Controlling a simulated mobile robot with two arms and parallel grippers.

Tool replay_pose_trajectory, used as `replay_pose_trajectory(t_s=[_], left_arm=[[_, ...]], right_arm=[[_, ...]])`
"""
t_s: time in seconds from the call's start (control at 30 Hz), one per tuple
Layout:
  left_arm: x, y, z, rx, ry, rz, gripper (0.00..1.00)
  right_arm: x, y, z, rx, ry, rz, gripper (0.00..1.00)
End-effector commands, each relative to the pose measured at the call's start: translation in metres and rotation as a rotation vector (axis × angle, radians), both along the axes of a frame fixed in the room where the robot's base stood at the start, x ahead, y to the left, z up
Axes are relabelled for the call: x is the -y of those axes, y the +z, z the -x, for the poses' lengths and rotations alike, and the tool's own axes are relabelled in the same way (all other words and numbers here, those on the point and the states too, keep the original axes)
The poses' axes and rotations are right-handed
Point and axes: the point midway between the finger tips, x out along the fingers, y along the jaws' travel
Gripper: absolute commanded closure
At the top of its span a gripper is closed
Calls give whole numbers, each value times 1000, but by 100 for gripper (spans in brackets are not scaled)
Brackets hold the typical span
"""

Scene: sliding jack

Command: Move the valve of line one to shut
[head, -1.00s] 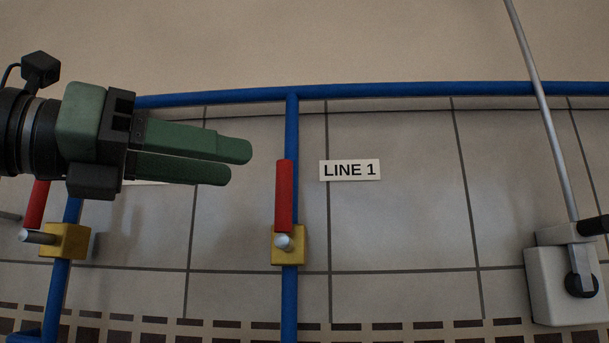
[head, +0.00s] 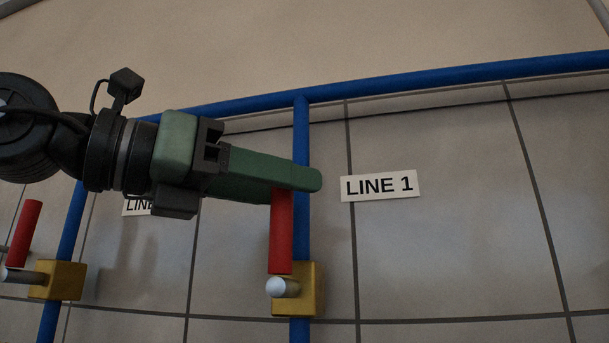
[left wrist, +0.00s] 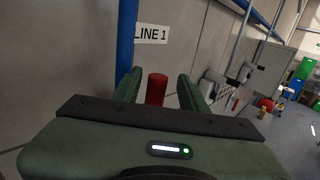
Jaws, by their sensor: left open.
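The line one valve has a red handle (head: 281,235) that stands upright, in line with the blue vertical pipe (head: 301,140). Its yellow body (head: 312,290) and silver stem end (head: 276,287) are below. The "LINE 1" sign (head: 378,186) is to the right. My left gripper (head: 318,180) is open at the handle's upper end. In the left wrist view the red handle (left wrist: 157,89) shows between the two green fingers (left wrist: 158,92), with a gap visible on its right. I cannot tell whether a finger touches it. My right gripper is not in view.
A second valve with a red handle (head: 24,234) and yellow body (head: 58,279) is at the left, near a partly hidden sign (head: 137,206). A blue horizontal pipe (head: 430,80) runs above along the tiled wall. The wall right of the sign is clear.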

Motion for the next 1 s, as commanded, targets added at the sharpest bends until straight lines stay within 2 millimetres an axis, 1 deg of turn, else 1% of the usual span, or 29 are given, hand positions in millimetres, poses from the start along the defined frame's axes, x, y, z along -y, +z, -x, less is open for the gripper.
replay_pose_trajectory(t_s=[0.03,0.1,0.2,0.4,0.5,0.53,0.57,0.6,0.67,0.7,1.0], left_arm=[[8,2,-3,-1,-1,-5,57],[15,2,-7,-2,-1,-4,57],[21,1,-10,-1,-1,-3,57],[23,-1,-12,0,-1,-1,57],[23,-1,-12,0,-1,-1,57],[23,-1,-12,0,-1,-1,63],[23,-1,-12,0,-1,-1,71],[23,-1,-12,-1,-1,0,82],[23,-1,-12,-1,-1,0,99],[23,-1,-12,-1,-1,0,100],[23,-1,-12,-1,-1,0,100]], right_arm=[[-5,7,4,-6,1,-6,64],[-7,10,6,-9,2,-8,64],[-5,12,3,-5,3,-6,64],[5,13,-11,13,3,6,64],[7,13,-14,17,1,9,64],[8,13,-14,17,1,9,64],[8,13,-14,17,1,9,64],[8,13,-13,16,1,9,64],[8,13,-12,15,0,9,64],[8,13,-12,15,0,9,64],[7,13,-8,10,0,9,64]])
